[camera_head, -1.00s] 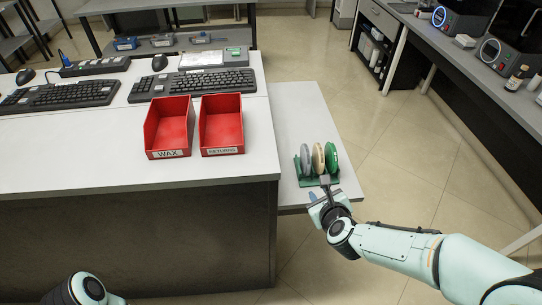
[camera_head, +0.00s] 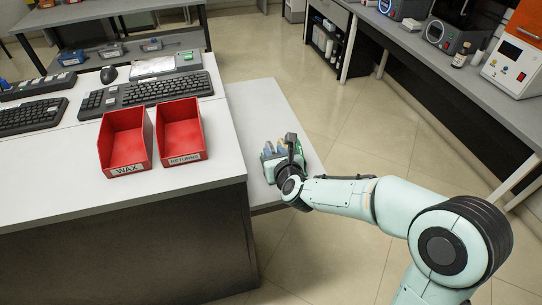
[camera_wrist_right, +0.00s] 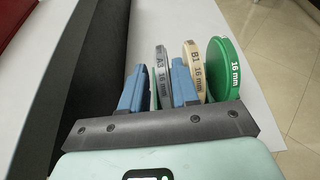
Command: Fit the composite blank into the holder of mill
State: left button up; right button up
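Three upright discs stand side by side in the right wrist view: a grey one marked A3 16 mm (camera_wrist_right: 161,64), a beige one marked B1 16 mm (camera_wrist_right: 192,66) and a green one marked 16 mm (camera_wrist_right: 223,70). My right gripper (camera_wrist_right: 158,88) is open, its blue fingers on either side of the grey disc, one finger between grey and beige. In the head view my right gripper (camera_head: 274,150) is over the low side table and mostly hides the discs and their rack. I cannot tell which machine is the mill; its holder is not visible. My left gripper is out of view.
Red WAX (camera_head: 125,142) and RETURNS (camera_head: 181,132) bins stand on the white desk (camera_head: 60,175), left of the low side table (camera_head: 262,105). The right bench carries dark machines (camera_head: 447,32) and a white-orange one (camera_head: 513,65). Open floor lies between.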

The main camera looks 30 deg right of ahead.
aim_at(273, 150)
jog(key=p+x, duration=0.1)
jog(key=x, duration=0.3)
jog(key=shift+w+d+f, duration=0.1)
grip_shut()
